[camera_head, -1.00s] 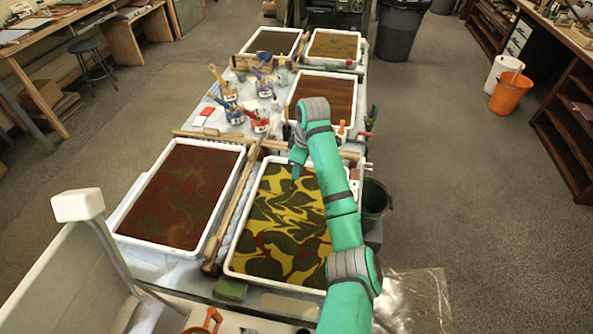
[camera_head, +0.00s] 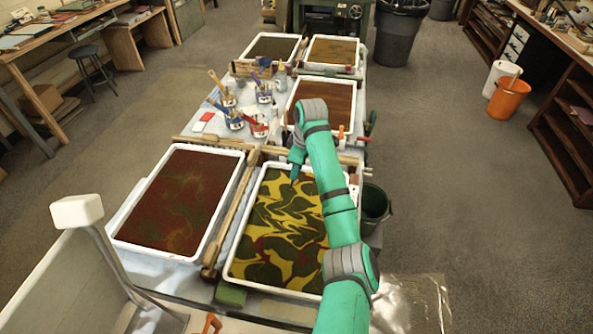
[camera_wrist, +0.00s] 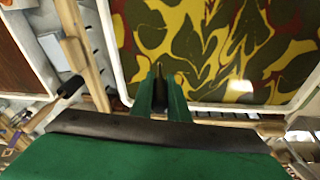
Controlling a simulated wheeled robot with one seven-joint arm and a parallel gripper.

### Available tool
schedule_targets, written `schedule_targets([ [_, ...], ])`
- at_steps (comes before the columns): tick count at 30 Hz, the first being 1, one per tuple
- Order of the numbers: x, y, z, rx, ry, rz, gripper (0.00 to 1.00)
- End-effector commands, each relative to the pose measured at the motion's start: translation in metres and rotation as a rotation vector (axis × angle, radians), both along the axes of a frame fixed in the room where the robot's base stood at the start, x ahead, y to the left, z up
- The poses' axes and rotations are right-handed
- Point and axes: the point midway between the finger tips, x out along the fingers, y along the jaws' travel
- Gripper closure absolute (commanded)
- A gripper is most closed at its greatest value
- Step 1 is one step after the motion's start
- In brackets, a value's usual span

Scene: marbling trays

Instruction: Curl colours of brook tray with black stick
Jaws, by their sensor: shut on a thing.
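My gripper (camera_wrist: 160,92) is shut on a thin dark stick (camera_wrist: 159,68), which shows only as a short piece between the fingertips. In the head view my gripper (camera_head: 296,158) is over the far part of the near right tray (camera_head: 230,262). This white-rimmed tray holds yellow, dark green and red colours in curling streaks, and it fills the upper right of the wrist view (camera_wrist: 111,45). I take it for the brook tray, but no label is readable. I cannot tell whether the stick's tip touches the surface.
A dark red-brown tray (camera_head: 123,212) stands to the left, past a wooden rail (camera_head: 229,222). Brush jars (camera_head: 234,120) and a brown tray (camera_head: 290,103) stand behind. A dark green bucket (camera_head: 376,207) is right of the table. Two more trays lie at the far end.

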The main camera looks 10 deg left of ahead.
Motion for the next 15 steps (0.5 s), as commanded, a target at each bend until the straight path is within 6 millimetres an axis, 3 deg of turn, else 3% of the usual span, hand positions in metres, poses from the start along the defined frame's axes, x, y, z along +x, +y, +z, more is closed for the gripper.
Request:
schedule_targets([
  [15, 0.014, 0.014, 0.0, 0.0, 0.0, 0.0, 1.0],
])
